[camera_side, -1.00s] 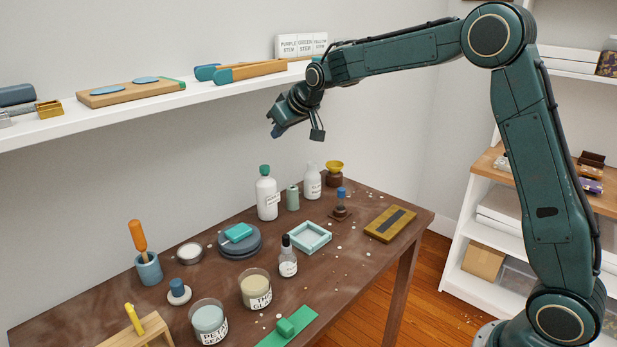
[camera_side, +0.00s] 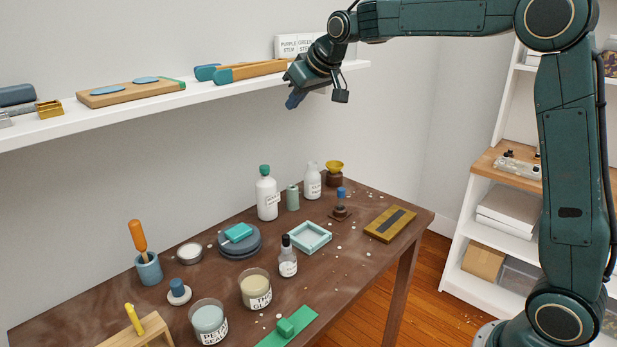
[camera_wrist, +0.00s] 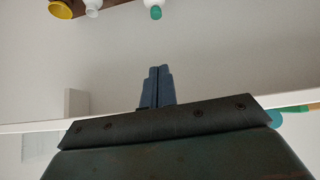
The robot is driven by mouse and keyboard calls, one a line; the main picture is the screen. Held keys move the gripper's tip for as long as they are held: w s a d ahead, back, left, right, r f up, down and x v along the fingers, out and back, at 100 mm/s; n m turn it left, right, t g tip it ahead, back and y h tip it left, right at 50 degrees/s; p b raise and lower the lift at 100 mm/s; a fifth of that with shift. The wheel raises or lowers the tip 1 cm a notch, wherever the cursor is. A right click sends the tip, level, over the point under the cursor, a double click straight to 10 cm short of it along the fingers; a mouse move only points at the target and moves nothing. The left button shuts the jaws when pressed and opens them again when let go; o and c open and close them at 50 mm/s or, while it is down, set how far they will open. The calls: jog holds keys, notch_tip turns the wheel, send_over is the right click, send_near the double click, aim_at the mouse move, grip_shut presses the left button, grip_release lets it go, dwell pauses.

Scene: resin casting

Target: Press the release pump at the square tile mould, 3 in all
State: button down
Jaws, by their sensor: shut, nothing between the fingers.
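The square tile mould (camera_side: 310,238), a pale turquoise square frame, lies on the brown table and looks empty. No part is readable as the release pump. Candidates are a tall white bottle with a green cap (camera_side: 267,193), a smaller white bottle (camera_side: 313,181), and a small dark-topped bottle (camera_side: 288,258) beside the mould. My gripper (camera_side: 292,101) is high above the table, in front of the wall shelf, well apart from all of these. In the wrist view its blue fingers (camera_wrist: 156,86) are together with nothing between them. The green cap (camera_wrist: 155,13) shows at that view's top edge.
The white wall shelf (camera_side: 190,100) runs close behind my gripper and carries a wooden-backed tool (camera_side: 255,71). On the table, a yellow funnel (camera_side: 334,166), a blue-topped stamp (camera_side: 341,200) and a blue plate stack (camera_side: 240,245) stand near the mould. The air above the table is clear.

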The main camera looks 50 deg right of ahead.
jog(key=shift+s+r, duration=0.5)
jog(key=shift+r, duration=0.05)
jog(key=shift+w+f, duration=0.1)
send_over(267, 168)
notch_tip(267, 168, down, 15)
jog(key=shift+a, duration=0.1)
notch_tip(267, 168, down, 2)
jog(key=shift+f, duration=0.1)
jog(key=shift+s+f, duration=0.2)
jog(key=shift+f, duration=0.7)
